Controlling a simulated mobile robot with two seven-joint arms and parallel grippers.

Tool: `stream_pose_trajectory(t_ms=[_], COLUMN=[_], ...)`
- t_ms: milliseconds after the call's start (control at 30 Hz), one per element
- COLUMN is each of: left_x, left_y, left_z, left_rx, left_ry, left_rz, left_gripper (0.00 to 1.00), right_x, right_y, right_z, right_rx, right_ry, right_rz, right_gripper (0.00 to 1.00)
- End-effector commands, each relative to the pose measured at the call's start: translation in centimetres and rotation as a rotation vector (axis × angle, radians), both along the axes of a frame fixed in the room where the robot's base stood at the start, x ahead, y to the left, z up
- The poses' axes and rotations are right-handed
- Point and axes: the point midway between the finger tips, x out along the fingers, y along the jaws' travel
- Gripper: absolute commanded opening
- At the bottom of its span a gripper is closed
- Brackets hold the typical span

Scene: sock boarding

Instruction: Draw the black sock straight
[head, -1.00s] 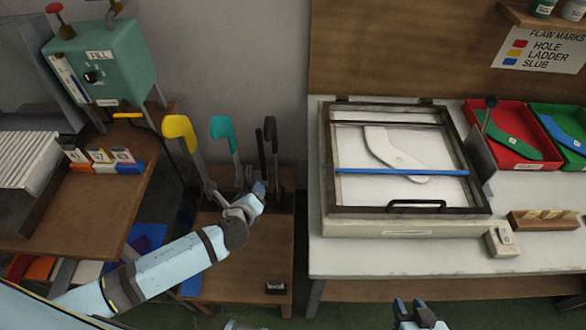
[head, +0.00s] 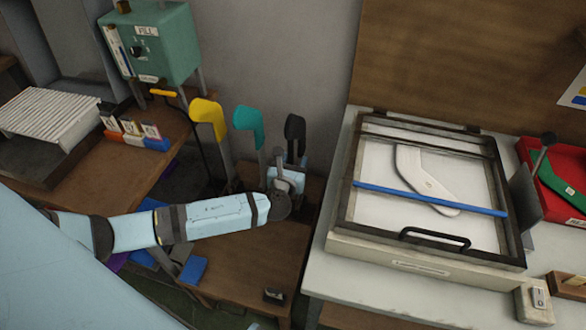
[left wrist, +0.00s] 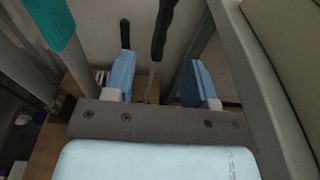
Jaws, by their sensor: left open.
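The black sock (head: 294,128) stands upright, bent at its top, on the brown stand, to the right of the teal sock (head: 249,122) and the yellow sock (head: 208,115). My left gripper (head: 286,178) is just in front of and below its bent top, partly hidden by my wrist. In the left wrist view the open blue fingers (left wrist: 157,80) are apart, and a black upright piece (left wrist: 163,30) shows beyond and between them. A second, thinner black piece (left wrist: 125,35) is behind the left finger. I cannot tell whether anything touches. My right gripper is out of view.
A light table (head: 345,270) at right bears a framed panel with a blue bar (head: 430,197) and a white sock-shaped form (head: 422,180). A green box (head: 160,45) and coloured tabs (head: 135,132) are at left.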

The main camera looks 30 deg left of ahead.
Motion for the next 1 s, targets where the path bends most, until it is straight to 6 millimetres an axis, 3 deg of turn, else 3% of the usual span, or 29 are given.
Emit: stream_pose_trajectory(t_ms=[200,600,1000], left_x=[2.2,5.6,6.3], left_y=[0.5,1.4,1.6], left_z=[-0.5,-0.8,-0.8], left_rx=[0.0,-0.002,-0.001], left_ry=[-0.001,-0.001,0.001], left_rz=[0.0,0.0,-0.001], left_gripper=[0.51,0.51,0.51], right_x=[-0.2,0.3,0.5], right_y=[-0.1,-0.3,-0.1], right_z=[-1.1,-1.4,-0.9], right_rx=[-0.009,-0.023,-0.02], right_ry=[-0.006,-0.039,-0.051], right_rz=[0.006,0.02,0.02], right_gripper=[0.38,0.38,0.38])
